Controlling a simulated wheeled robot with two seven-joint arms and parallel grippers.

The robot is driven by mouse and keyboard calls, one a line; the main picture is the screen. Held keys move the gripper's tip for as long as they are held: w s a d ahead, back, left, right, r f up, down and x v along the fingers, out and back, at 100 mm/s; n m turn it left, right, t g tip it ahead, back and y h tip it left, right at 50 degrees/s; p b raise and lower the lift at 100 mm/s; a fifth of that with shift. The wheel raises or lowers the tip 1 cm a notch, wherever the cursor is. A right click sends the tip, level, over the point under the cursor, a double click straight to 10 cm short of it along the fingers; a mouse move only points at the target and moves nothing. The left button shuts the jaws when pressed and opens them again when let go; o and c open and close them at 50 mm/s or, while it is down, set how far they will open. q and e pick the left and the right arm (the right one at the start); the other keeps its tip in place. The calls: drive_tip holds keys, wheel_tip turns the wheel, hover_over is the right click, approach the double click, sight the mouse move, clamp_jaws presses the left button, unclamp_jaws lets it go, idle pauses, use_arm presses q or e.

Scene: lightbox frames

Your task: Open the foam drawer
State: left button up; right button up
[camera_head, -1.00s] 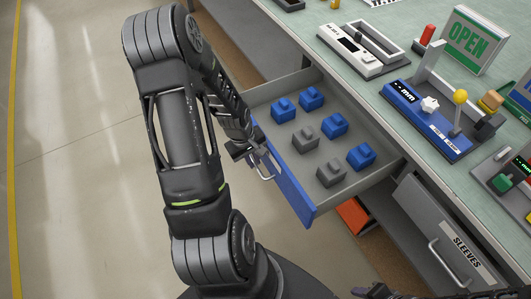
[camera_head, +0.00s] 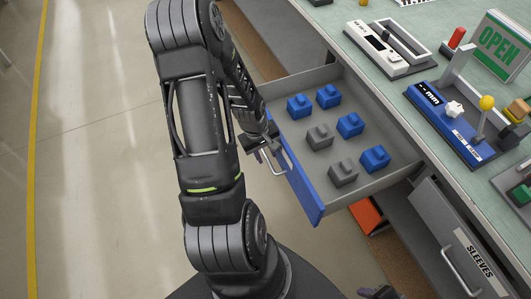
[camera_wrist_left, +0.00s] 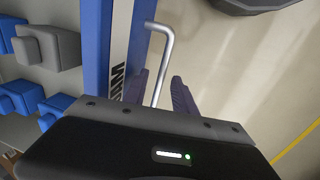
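A drawer with a blue front (camera_head: 297,182) is pulled well out of the bench and holds several blue and grey blocks. Its front also shows in the left wrist view (camera_wrist_left: 95,50), with a white label whose dark lettering is only partly visible. A silver bar handle (camera_wrist_left: 165,50) stands out from the front. My left gripper (camera_head: 266,154) is at this handle; in the left wrist view its two fingers (camera_wrist_left: 160,88) are apart, with the handle's bar between them and a gap beside it. Only a bit of my right gripper (camera_head: 380,292) shows at the bottom edge.
A grey drawer labelled SLEEVES (camera_head: 450,240) is tilted out at the lower right. An orange thing (camera_head: 365,215) lies under the open drawer. The bench top (camera_head: 345,15) carries a blue gauge device (camera_head: 455,125) and an OPEN sign (camera_head: 500,42). The floor at left is clear.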

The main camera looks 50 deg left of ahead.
use_arm(q)
drive_tip(key=shift+r, duration=0.1)
wheel_tip(320, 180, up, 8)
drive_tip(key=s, duration=0.1)
drive_tip(key=shift+s+a+f, duration=0.2)
drive_tip(key=shift+f, duration=0.05)
drive_tip(key=shift+s, duration=0.1)
idle(0.6)
